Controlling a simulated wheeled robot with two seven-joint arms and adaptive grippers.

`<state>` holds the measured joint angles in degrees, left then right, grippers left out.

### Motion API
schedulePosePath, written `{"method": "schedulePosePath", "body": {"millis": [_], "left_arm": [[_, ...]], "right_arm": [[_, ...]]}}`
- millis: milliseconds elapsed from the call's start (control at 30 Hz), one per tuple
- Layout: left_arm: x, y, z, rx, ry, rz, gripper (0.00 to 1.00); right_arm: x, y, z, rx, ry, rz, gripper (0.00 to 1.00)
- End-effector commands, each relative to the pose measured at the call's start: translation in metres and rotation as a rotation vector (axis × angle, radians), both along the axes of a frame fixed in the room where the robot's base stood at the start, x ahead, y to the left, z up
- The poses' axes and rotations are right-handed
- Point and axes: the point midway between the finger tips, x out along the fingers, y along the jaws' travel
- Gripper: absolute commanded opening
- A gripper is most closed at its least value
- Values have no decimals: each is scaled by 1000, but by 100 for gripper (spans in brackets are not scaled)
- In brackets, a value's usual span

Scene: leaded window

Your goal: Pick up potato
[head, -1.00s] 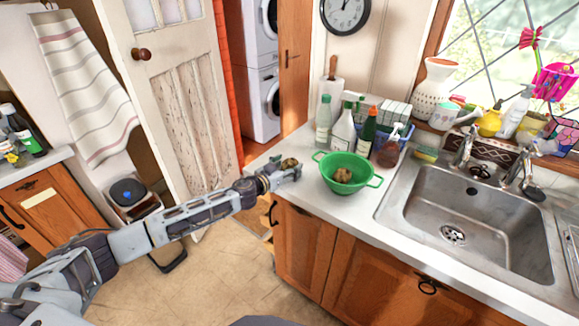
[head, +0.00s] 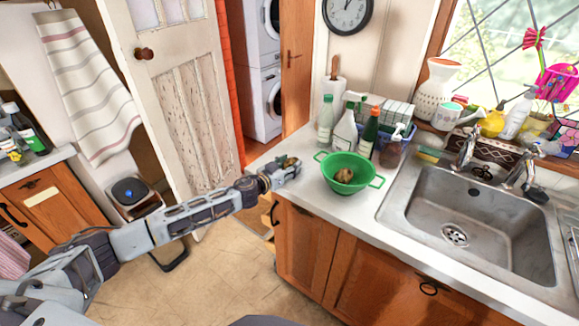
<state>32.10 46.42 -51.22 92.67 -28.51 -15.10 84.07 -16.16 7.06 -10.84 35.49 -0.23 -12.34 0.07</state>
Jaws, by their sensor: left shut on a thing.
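My left gripper (head: 290,171) is over the left end of the countertop, left of the green colander. It is shut on a small brown lump (head: 289,161), which looks like a potato and is partly hidden by the fingers. Another brown potato (head: 344,176) lies inside the green colander (head: 352,187). The gripper is apart from the colander. I cannot tell whether the held potato touches the counter. My right gripper is not in view.
Several bottles, including a white spray bottle (head: 345,132), stand behind the colander beside a blue basket. The steel sink (head: 480,232) with taps is to the right. A strip of bare counter (head: 325,202) runs in front of the colander.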

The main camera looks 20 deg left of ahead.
Motion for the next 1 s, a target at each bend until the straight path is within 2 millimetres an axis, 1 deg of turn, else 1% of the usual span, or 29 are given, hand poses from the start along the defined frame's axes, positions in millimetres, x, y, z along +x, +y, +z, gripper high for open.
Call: {"method": "schedulePosePath", "body": {"millis": [267, 367, 533, 733, 867, 1000], "left_arm": [[1, 0, 23, -1, -2, 1, 22], [1, 0, 35, -1, -3, 0, 22], [0, 0, 58, 0, -3, 0, 22], [0, 0, 81, 1, -3, -1, 22], [1, 0, 91, 0, -2, 0, 22], [0, 0, 97, 0, -1, 0, 22]], "right_arm": [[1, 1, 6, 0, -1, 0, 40], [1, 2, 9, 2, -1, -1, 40], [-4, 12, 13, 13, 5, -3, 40], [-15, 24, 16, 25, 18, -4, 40], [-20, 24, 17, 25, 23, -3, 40], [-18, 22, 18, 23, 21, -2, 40]]}}
